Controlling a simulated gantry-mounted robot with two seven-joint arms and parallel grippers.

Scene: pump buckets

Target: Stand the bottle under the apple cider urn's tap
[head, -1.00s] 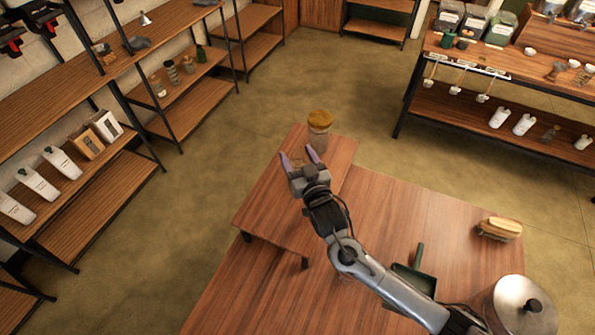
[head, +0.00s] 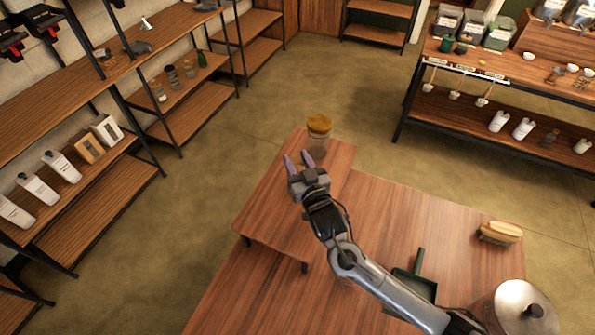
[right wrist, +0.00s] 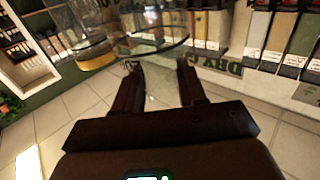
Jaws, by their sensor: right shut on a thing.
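My right gripper (head: 298,160) is over the raised small table, its fingers drawn in close. In the right wrist view the gripper (right wrist: 158,80) is shut on a clear glass thing (right wrist: 162,84) with a wide round rim above the fingers. It may be the bottle, but its full shape cannot be made out. A clear jar with an amber lid (head: 319,124) stands just beyond the fingers. Metal urns (head: 551,8) are cut off at the top right, and I cannot tell which holds apple cider. No tap can be made out clearly. My left gripper is not in view.
The raised small table (head: 276,205) stands beside a larger wooden table (head: 420,215). On the larger table are a brush (head: 500,232), a green dustpan (head: 414,280) and a lidded metal pot (head: 522,306). Shelves (head: 150,70) line the left. The floor between is clear.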

